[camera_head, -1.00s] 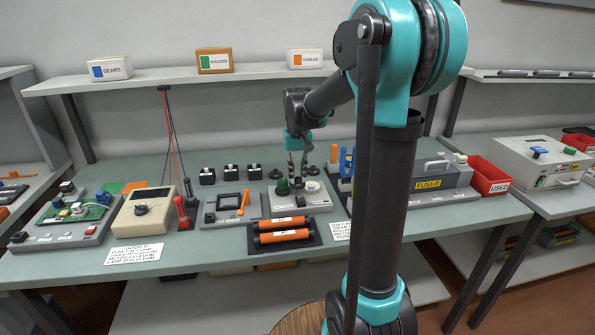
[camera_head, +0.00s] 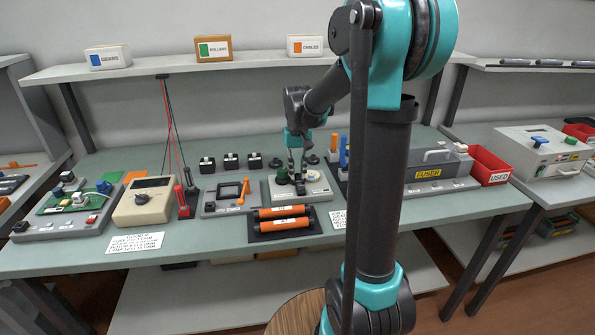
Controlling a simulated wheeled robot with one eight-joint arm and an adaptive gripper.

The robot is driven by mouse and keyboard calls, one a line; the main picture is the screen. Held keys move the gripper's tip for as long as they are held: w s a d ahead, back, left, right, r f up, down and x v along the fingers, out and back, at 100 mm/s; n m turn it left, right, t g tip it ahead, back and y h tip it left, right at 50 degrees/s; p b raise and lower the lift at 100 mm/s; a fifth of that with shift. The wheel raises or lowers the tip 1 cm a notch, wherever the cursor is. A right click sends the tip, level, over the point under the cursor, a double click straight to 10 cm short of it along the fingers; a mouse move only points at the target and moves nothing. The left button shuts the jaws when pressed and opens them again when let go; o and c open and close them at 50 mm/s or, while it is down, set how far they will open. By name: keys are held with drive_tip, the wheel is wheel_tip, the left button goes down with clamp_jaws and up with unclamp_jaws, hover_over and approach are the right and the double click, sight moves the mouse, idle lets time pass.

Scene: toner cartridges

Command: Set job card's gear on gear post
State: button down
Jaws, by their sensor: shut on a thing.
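My gripper (camera_head: 297,172) points down over a pale grey fixture plate (camera_head: 314,191) at the middle of the bench. It is shut on a small dark piece, which looks like a gear, low over the plate; its size and the fingers hide most of it. Two dark round gears lie behind the plate, one at left (camera_head: 275,162) and one at right (camera_head: 313,159). A white printed card (camera_head: 338,219) is partly hidden by my arm.
Orange rollers (camera_head: 283,217) lie in a dark tray in front of the plate. Another card (camera_head: 137,243) lies at the front left. My arm hides part of the bench.

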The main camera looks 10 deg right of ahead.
drive_tip(key=shift+f, duration=0.1)
idle(0.7)
drive_tip(key=c, duration=1.3)
unclamp_jaws()
drive_tip(key=shift+c, duration=0.2)
wheel_tip(320, 180, up, 12)
drive_tip(key=shift+s, duration=0.1)
